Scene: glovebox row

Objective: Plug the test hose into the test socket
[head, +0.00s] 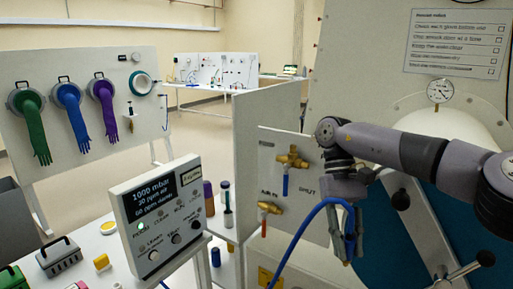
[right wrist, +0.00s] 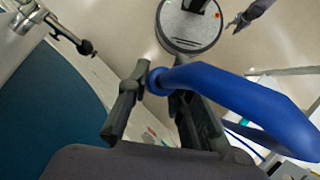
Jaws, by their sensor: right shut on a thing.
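My right gripper (head: 347,246) hangs at the right of the head view, fingers pointing down, in front of the valve board. It is shut on the blue test hose (head: 302,230), which arches up beside the fingers and runs down to the lower left. In the right wrist view the hose (right wrist: 235,90) is thick in front, and its end sits at the fingers (right wrist: 155,105). The fingers hide part of that end. I cannot make out the test socket for certain. A small grey forked part at the top right of the wrist view looks like my left gripper (right wrist: 243,18).
The valve board (head: 315,225) carries two brass valves, one with a blue handle (head: 285,185) and one with a red handle (head: 264,228). A control box (head: 157,222) reading 1000 mbar stands left of it. A pressure gauge (head: 440,90) is at the upper right.

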